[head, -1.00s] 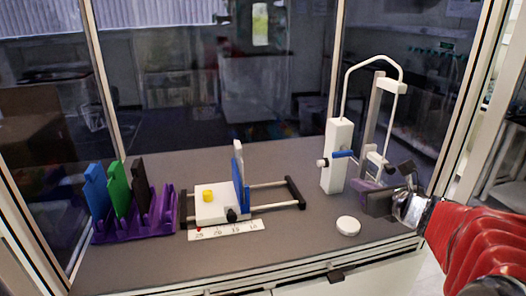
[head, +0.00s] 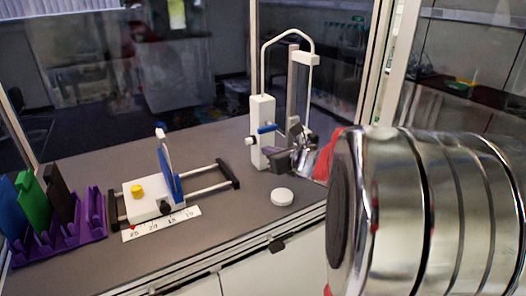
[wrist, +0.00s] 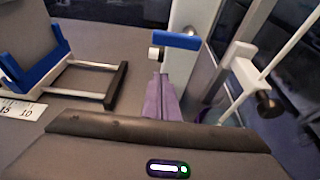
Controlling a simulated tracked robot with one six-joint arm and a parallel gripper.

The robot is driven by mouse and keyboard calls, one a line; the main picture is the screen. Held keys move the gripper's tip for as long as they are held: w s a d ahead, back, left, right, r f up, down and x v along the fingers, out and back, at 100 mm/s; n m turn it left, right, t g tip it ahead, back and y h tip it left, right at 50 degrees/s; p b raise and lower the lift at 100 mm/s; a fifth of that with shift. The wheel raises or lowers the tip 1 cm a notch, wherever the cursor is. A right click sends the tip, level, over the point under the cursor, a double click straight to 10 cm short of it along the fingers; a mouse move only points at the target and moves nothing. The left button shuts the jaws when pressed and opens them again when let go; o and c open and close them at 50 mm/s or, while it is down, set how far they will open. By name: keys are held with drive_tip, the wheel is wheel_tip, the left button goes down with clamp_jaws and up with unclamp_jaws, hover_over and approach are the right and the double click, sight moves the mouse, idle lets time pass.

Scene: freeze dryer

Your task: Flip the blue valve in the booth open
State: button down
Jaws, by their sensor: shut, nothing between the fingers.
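The blue valve handle (head: 267,128) sits on the front of a white column (head: 261,108) at the right of the booth. In the wrist view the blue handle (wrist: 177,40) is at top centre. My gripper (head: 272,157) is in the booth at the column's lower right. In the wrist view its purple fingers (wrist: 158,82) are together and empty, with their tips just below the handle. I cannot tell whether they touch the column.
A round white cap (head: 282,197) lies on the booth floor in front of the column. A white slide device with blue plate (head: 170,175) and a ruler (head: 160,223) are left of it. A purple rack (head: 92,215) holds coloured plates. A grey post (head: 298,88) stands right of the column.

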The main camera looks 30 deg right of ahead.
sight(265, 127)
drive_tip(key=shift+w+r, duration=0.15)
drive_tip(key=shift+r, duration=0.8)
drive_tip(key=shift+w+r, duration=0.1)
drive_tip(key=shift+r, duration=0.85)
drive_tip(key=shift+d, duration=0.1)
